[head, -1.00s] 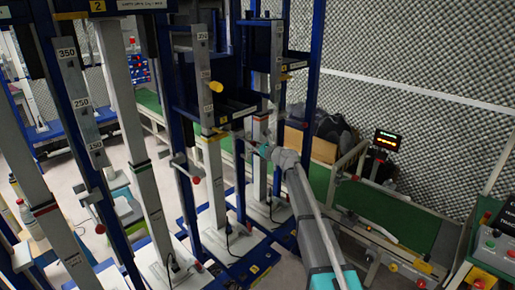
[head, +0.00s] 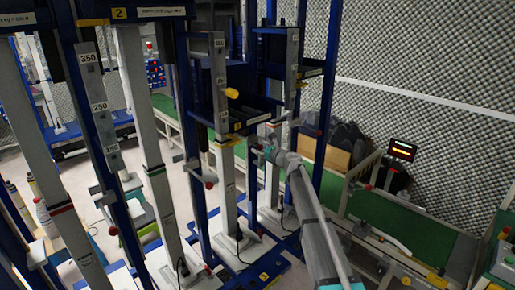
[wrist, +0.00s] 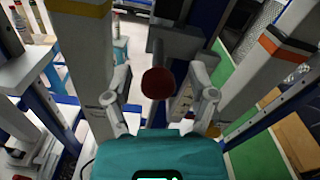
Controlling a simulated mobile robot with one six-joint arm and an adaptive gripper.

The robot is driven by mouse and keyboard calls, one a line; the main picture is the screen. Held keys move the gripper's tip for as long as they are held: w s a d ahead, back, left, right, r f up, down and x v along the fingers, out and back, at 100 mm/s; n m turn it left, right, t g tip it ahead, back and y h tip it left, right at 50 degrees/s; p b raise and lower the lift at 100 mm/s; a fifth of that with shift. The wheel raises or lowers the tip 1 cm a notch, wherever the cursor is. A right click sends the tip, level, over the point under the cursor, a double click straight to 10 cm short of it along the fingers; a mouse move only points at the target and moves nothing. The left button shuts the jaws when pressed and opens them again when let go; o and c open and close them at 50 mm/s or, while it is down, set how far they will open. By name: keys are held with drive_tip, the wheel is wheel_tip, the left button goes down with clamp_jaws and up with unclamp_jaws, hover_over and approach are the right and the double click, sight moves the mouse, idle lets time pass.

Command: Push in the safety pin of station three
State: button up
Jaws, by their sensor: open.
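A dark red ball knob (wrist: 159,83), the likely safety pin, sits in the wrist view between the fingers of my gripper (wrist: 161,92). My gripper is open, with one finger on each side of the knob; touching cannot be told. In the head view my gripper (head: 258,152) is beside the pale column (head: 227,190) of a blue press rig, just to its right. The knob at my gripper is not clear there. The rig behind the one marked 2 (head: 119,13) may be station three; no 3 is legible.
Blue uprights (head: 194,115) stand close around my gripper. A yellow handle (head: 232,93) and another red knob (head: 210,185) project from the rig. A green conveyor (head: 395,220) lies to the right. A lit display (head: 402,149) stands beyond it.

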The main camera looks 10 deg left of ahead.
drive_tip(key=shift+v, duration=0.8)
drive_tip(key=v, duration=1)
drive_tip(key=shift+d, duration=0.15)
drive_tip(key=shift+s, duration=0.15)
drive_tip(key=s+d+f+n+g+h+p, duration=0.25)
drive_tip(key=s+d+f+n, duration=0.35)
drive_tip(key=s, duration=0.5)
drive_tip(key=s+d+f+n+g+h+p, duration=0.1)
drive_tip(key=s+d+f+n+g+h, duration=0.2)
drive_tip(key=s+n, duration=0.65)
drive_tip(key=s+d+f+n+g+h+p, duration=0.1)
drive_tip(key=s+d+n+g+h, duration=0.1)
drive_tip(key=s+d, duration=0.5)
drive_tip(key=s+d+f+n+g+h+p, duration=0.2)
drive_tip(key=s+d+n+h, duration=0.3)
drive_tip(key=s, duration=0.7)
drive_tip(key=d+g+h, duration=0.1)
drive_tip(key=d, duration=0.1)
drive_tip(key=shift+d+h, duration=0.25)
drive_tip(key=shift+h, duration=0.1)
